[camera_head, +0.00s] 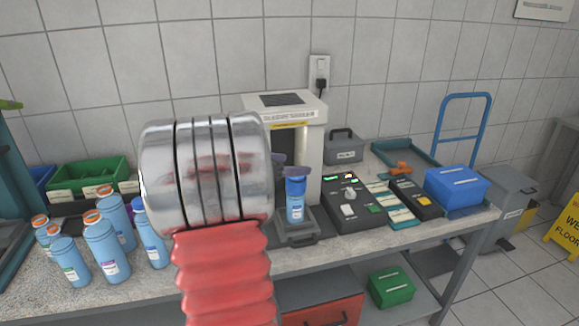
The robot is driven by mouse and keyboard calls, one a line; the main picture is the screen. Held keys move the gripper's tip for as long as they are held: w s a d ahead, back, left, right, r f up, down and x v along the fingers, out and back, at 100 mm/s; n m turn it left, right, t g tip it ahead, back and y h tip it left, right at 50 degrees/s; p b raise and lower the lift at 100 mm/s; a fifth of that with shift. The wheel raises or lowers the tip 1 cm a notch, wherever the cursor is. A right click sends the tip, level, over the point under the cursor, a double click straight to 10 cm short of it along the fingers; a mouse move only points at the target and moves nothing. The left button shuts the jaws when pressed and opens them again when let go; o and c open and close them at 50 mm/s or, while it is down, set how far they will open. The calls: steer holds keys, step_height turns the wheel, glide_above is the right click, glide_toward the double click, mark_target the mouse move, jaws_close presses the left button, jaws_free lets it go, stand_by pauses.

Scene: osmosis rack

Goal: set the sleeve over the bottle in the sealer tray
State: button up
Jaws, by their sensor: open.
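A light blue bottle (295,209) with a white label stands upright in the dark sealer tray (297,236), in front of the cream sealer (297,112). A darker blue band, apparently the sleeve (296,186), is around the bottle's upper part. I cannot tell how closely it fits. My gripper (290,165) is mostly hidden behind my arm's metal wrist. Its grey fingertips show just above and beside the bottle's top, apart from each other. The gripper is open; whether a finger touches the bottle top is unclear.
Several blue bottles (102,246) with orange caps stand at left, near a green bin (88,184). A control box (350,200) is right of the tray, with a blue box (457,187) farther right. The bench's front edge is close to the tray.

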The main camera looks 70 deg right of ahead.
steer(key=v, duration=1.3)
steer(key=shift+a, duration=0.35)
steer(key=shift+w+r, duration=0.15)
stand_by(0.6)
steer(key=a+f+m+t+y, duration=0.1)
steer(key=a+f+m+y, duration=0.25)
steer(key=f+m, duration=0.3)
steer(key=w+a+f+m+t+y, duration=0.1)
steer(key=w+a+f+m+t, duration=0.15)
steer(key=a, duration=0.65)
steer(key=w+a+f+m+t+y, duration=0.2)
steer(key=w+a+f+m, duration=0.1)
steer(key=a, duration=0.5)
steer(key=w+a+r+t+y, duration=0.1)
steer(key=a+r+t+y, duration=0.1)
steer(key=a, duration=1.3)
steer(key=w+a+r+t+y, duration=0.1)
steer(key=a+t, duration=0.4)
steer(key=a, duration=1.1)
steer(key=shift+r+y, duration=0.6)
steer(key=shift+y, duration=0.45)
